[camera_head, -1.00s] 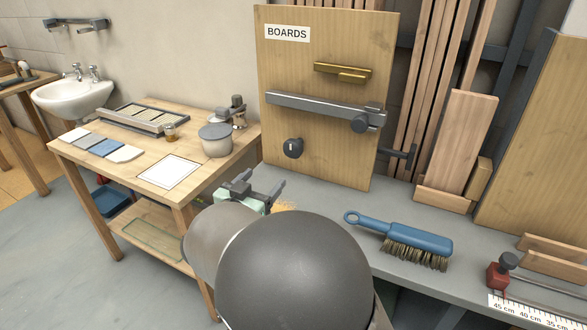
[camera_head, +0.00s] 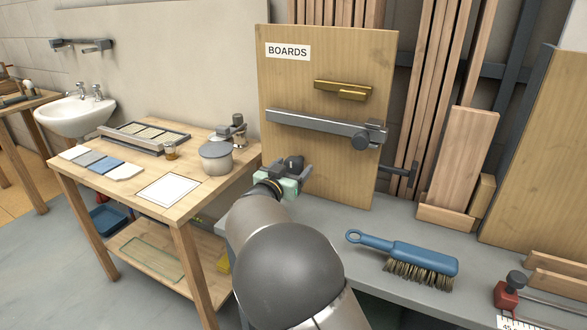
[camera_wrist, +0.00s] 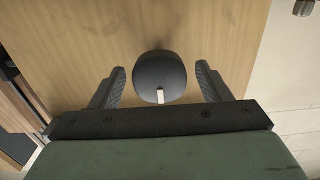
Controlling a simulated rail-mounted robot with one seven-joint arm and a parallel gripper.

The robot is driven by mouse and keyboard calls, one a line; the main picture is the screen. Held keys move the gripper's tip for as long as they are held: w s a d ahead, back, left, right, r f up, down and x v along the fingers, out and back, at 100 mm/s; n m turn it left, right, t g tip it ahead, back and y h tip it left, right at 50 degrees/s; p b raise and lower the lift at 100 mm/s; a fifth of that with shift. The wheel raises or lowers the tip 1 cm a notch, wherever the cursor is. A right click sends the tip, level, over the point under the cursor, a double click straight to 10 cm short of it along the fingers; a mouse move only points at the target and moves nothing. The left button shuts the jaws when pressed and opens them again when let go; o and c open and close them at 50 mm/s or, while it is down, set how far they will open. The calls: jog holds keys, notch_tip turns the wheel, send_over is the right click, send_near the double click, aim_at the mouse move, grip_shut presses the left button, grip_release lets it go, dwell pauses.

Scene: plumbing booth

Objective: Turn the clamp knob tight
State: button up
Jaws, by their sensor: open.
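A dark rounded knob (camera_head: 295,162) with a white mark sits low on the left of the upright BOARDS panel (camera_head: 330,80). In the wrist view the knob (camera_wrist: 160,76) lies between my two fingers, with a gap on each side and its white mark pointing down in the picture. My gripper (camera_head: 291,172) is open at the panel and partly covers the knob in the head view; it also shows in the wrist view (camera_wrist: 160,72). A grey bar (camera_head: 320,122) with a round dark knob (camera_head: 363,141) crosses the panel higher up. A red clamp with a dark knob (camera_head: 514,281) lies at the bench's right.
A blue brush (camera_head: 425,257) lies on the grey bench (camera_head: 350,222) right of my arm. Wooden boards (camera_head: 464,165) stand behind it. A wooden table (camera_head: 215,189) with a grey pot (camera_head: 215,158) and white sheet is at left. A dark peg juts from the panel's right edge.

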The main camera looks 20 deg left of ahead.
jog(key=shift+w+d, duration=0.1)
jog(key=shift+w, duration=0.45)
jog(key=c, duration=1)
